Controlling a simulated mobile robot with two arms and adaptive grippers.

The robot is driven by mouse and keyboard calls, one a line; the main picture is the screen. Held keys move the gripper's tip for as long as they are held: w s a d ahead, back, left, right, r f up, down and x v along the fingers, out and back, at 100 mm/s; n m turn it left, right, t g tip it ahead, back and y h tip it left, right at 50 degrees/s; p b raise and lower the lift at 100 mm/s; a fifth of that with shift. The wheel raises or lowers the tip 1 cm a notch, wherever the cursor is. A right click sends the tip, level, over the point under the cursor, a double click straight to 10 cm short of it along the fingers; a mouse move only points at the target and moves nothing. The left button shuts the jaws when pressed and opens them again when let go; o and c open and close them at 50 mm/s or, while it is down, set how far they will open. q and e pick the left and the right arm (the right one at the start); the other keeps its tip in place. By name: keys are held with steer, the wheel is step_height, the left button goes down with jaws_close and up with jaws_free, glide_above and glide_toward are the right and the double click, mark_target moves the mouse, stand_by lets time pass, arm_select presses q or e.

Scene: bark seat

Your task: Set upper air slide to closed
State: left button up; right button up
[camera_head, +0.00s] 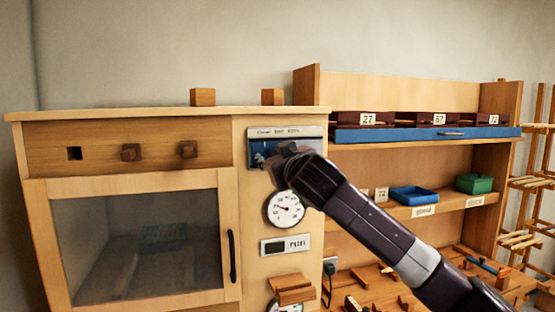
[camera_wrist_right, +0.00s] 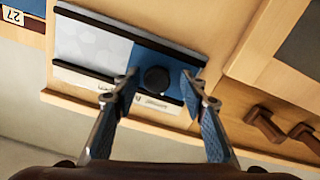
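The upper air slide (camera_wrist_right: 95,45) is a flat panel with a pale grey part and a blue part, set between dark rails on the wooden cabinet front. Its round black knob (camera_wrist_right: 156,79) sits on the blue part in the right wrist view. In the head view the slide (camera_head: 258,150) is partly covered by my right gripper (camera_head: 284,160). My right gripper (camera_wrist_right: 159,80) is open, with one finger on each side of the knob and a visible gap at both sides. A label strip (camera_head: 285,132) runs along the slide; its words are too small to read surely. My left gripper is out of view.
To the left are a drawer front with wooden knobs (camera_head: 131,152) and a glazed door (camera_head: 140,240). A shelf with blue trays (camera_head: 414,196) stands at the right.

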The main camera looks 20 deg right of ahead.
steer(key=s, duration=1.1)
steer(key=shift+s, duration=0.4)
